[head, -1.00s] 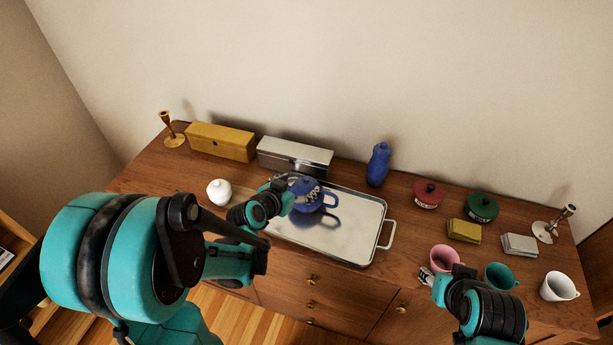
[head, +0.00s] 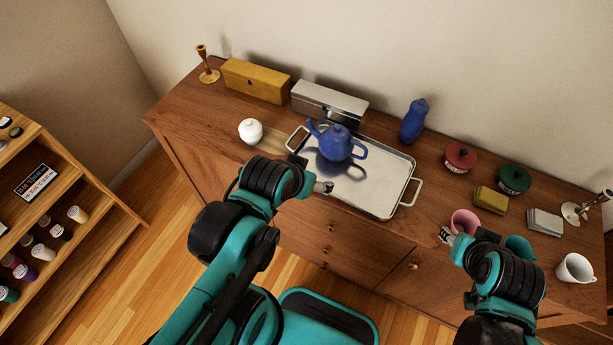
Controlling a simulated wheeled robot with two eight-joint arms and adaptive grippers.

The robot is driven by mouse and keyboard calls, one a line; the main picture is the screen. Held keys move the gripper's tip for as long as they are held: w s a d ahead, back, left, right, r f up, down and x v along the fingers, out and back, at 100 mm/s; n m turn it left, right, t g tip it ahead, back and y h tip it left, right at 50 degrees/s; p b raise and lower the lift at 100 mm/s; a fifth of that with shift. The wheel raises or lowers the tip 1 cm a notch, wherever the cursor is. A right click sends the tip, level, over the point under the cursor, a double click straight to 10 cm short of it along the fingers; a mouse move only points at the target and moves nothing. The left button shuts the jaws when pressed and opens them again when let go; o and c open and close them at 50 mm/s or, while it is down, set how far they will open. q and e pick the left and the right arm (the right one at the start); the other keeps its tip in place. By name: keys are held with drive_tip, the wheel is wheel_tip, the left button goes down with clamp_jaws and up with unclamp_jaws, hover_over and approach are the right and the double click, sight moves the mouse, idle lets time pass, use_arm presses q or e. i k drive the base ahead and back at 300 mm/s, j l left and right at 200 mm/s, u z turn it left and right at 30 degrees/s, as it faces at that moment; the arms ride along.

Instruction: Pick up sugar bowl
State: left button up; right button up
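The white sugar bowl (head: 250,131), a small round lidded pot, stands upright on the left part of the wooden sideboard, left of the tray. Nothing touches it. My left gripper (head: 324,187) is near the sideboard's front edge, by the tray's near left side, to the right of and nearer than the bowl. Its fingers are small and partly hidden by my wrist, so I cannot tell if they are open. My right gripper (head: 446,235) is beside the pink cup (head: 465,222), far to the right of the bowl. Its finger opening is not clear.
A blue teapot (head: 337,142) stands on the silver tray (head: 385,190). A yellow box (head: 256,81), a silver box (head: 329,103) and a brass candlestick (head: 208,66) stand behind the bowl. The sideboard around the bowl is clear. A shelf unit (head: 85,225) stands at the far left.

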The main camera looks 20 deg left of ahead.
sight(250, 130)
drive_tip(key=u, duration=1.35)
drive_tip(key=i+j+z, duration=0.2)
drive_tip(key=z, duration=0.15)
drive_tip(key=i+j+z, duration=0.2)
drive_tip(key=j+z, duration=0.15)
drive_tip(key=i+j+z, duration=0.1)
drive_tip(key=j+z, duration=0.2)
drive_tip(key=j, duration=0.15)
drive_tip(key=i+j+z, duration=0.1)
drive_tip(key=j+z, duration=0.25)
